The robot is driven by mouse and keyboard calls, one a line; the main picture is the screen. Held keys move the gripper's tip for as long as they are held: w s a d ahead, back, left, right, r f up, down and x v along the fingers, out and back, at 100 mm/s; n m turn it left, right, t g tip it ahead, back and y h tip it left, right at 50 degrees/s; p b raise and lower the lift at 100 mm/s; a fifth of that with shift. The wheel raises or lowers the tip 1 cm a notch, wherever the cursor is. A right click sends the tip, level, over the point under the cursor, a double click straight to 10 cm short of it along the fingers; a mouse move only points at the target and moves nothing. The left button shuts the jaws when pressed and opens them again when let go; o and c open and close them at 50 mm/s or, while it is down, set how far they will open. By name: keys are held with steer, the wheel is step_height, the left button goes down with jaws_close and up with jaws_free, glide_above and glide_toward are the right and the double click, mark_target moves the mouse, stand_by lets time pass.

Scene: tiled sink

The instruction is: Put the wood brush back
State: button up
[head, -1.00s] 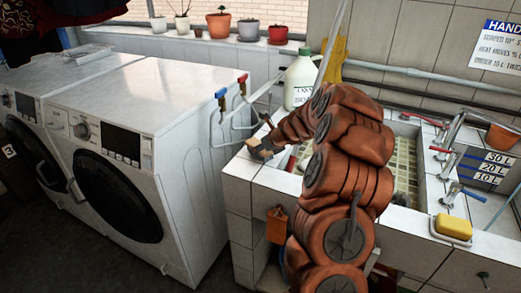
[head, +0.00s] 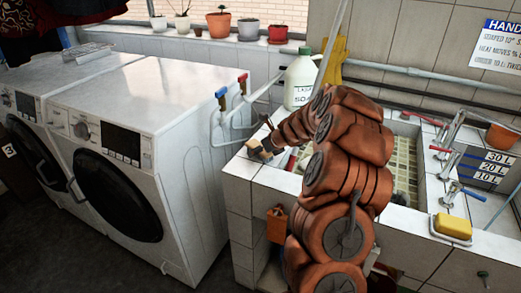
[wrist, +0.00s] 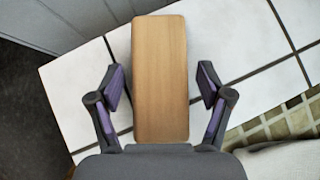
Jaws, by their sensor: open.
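The wood brush (wrist: 160,80) shows in the wrist view as a plain rounded wooden block on the white tiled ledge. Its underside is hidden. In the head view the brush (head: 261,154) is a small tan shape at the left front corner of the sink ledge. My gripper (wrist: 163,88) is open, one dark finger on each side of the brush, with a visible gap on both sides. In the head view my gripper (head: 268,141) is at the same corner, small and partly blended with the brush.
A liquid soap bottle (head: 300,80) stands behind the arm. Yellow soap (head: 453,226) sits at the right front of the sink. An orange item (head: 277,225) hangs on the sink's front face. A white washing machine (head: 150,130) stands to the left, across a narrow gap.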

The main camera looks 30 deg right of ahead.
steer(key=v, duration=1.2)
steer(key=s+a+r+n+g+y, duration=0.1)
steer(key=s+a+n+g, duration=0.1)
steer(key=s+a+n, duration=0.5)
steer(key=s+a+n+g+y, duration=0.15)
steer(key=a+n, duration=0.35)
steer(key=a, duration=0.6)
steer(key=s+a+r+n+g, duration=0.1)
steer(key=s+a+n+g, duration=0.1)
steer(key=s+a+n, duration=0.55)
steer(key=s+a+f+n+g+h, duration=0.1)
steer(key=s+a+n+g+h, duration=0.1)
steer(key=s+n, duration=0.5)
steer(key=s+a+f+n+g+h, duration=0.1)
steer(key=s+n, duration=0.7)
steer(key=s, duration=0.8)
steer(key=shift+a+g+h, duration=0.35)
steer(key=shift+a+g, duration=0.15)
steer(key=shift+g, duration=0.65)
steer(key=shift+s+f, duration=0.1)
step_height(320, 180, up, 6)
steer(key=p, duration=0.5)
steer(key=shift+p, duration=0.4)
